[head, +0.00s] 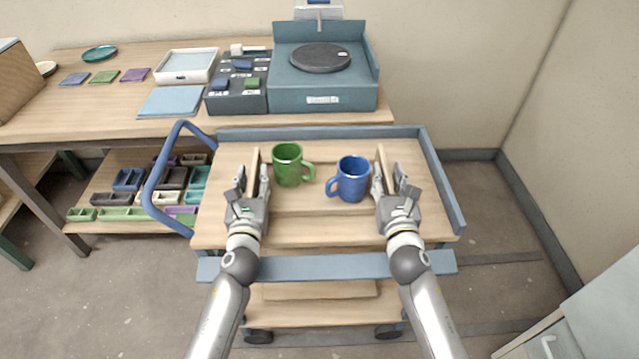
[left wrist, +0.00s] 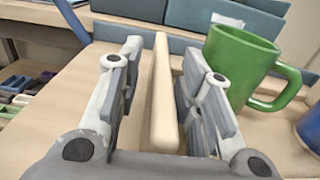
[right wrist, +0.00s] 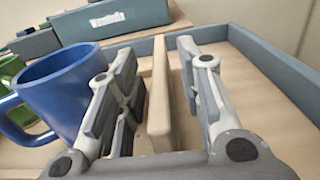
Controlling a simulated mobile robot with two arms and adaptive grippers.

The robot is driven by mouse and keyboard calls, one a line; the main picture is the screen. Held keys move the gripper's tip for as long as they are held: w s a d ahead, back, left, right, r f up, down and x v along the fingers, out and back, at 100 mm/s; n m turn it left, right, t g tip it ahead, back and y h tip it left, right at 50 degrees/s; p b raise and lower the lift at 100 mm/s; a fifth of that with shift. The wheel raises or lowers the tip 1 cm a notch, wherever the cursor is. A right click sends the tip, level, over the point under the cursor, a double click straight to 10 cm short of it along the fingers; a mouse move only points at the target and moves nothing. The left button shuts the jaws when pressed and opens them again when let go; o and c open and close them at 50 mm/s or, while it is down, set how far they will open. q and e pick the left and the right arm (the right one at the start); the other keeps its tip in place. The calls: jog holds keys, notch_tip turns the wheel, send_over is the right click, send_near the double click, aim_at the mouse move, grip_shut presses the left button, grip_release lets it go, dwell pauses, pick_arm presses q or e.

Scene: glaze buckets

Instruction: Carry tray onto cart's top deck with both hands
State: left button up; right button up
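The pale wooden tray (head: 320,200) appears to rest on the wooden top deck (head: 320,235) of the blue-railed cart. It carries a green mug (head: 287,166) and a blue mug (head: 353,180), both upright. My left gripper (head: 252,182) straddles the tray's left side wall (left wrist: 162,95); gaps show between the wall and the fingers. My right gripper (head: 388,180) straddles the right side wall (right wrist: 160,95) in the same way, with gaps on both sides. Both grippers are open. The blue mug stands close beside my right gripper's left finger. The tray's underside is hidden.
The cart has a raised blue rim (head: 440,180) at the back and right, and a blue handle (head: 165,185) at left. Behind it, a workbench (head: 110,125) holds a blue scale (head: 325,88), a dark switch box and a white bin. Open floor lies right of the cart.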

pick_arm(q)
jog(key=s, duration=1.1)
jog(key=shift+s+d, duration=0.2)
jog(key=shift+d, duration=0.15)
pick_arm(e)
jog(key=s, duration=1.2)
jog(key=shift+d, duration=0.3)
